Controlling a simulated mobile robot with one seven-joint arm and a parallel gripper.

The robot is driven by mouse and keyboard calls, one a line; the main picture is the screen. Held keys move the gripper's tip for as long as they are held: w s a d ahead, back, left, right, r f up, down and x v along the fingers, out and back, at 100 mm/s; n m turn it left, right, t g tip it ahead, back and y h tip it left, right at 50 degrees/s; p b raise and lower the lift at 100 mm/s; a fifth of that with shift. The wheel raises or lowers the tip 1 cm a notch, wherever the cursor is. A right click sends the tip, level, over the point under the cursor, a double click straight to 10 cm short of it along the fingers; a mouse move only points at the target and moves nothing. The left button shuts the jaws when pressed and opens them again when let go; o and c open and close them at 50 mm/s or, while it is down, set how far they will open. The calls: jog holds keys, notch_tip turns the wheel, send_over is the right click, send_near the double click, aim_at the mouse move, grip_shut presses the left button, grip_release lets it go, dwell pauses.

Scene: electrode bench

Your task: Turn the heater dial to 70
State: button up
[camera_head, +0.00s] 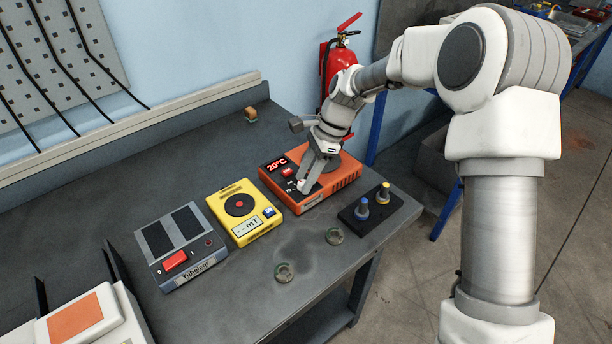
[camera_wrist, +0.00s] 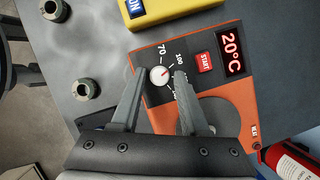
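The orange heater (camera_head: 334,185) stands at the bench's right end. Its display (camera_head: 277,163) reads 20°C. The white heater dial (camera_wrist: 159,76) shows in the wrist view, with a small red mark on its upper right side.
A red START button (camera_wrist: 205,62) is beside the dial. A yellow meter (camera_head: 218,202) and a grey device with a red switch (camera_head: 160,238) stand to the left. A black block with two knobs (camera_head: 381,210) and two small rings (camera_head: 285,272) are in front.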

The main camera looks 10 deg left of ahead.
grip_shut()
jog(key=shift+r+p, duration=0.15)
jog(key=shift+p, duration=0.15)
jog(key=shift+w+n+p, duration=0.1)
jog(key=shift+n+p, duration=0.5)
jog(key=shift+n, duration=0.2)
jog(key=shift+a+n+g+h+p, duration=0.1)
jog(key=shift+n+g+h+p, duration=0.3)
jog(key=shift+n+g+p, duration=0.6)
jog(key=n+p, duration=0.1)
jog(key=n, duration=0.1)
jog(key=n+h+p, duration=0.1)
jog(key=n, duration=0.2)
jog(key=shift+w+a+h, duration=0.15)
jog(key=shift+h, duration=0.15)
jog(key=shift+n, duration=0.3)
jog(key=shift+o, duration=1.8)
grip_release()
